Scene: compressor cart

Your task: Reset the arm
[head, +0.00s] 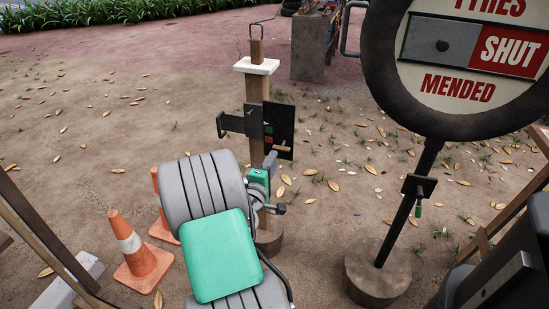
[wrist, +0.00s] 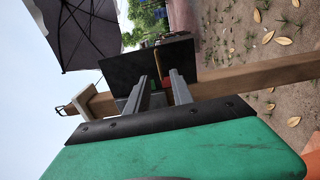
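My arm, in grey and green, reaches forward in the middle of the head view. My gripper (head: 271,159) is at its far end, just in front of a wooden post (head: 257,95). In the wrist view, the two grey fingers of my gripper (wrist: 158,84) stand apart with nothing held between them. They point toward a black plate (wrist: 178,58) on the post. The plate also shows in the head view (head: 279,124). A small red and yellowish item shows beyond the gap between the fingers; I cannot tell whether they touch anything.
Orange cones (head: 139,252) stand at the left of my arm. A round sign reading "SHUT" (head: 512,52) stands at the right on a dark pole with a round base (head: 377,276). A grey block (head: 308,60) is behind. Leaf-strewn ground (head: 80,110) at the left is open.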

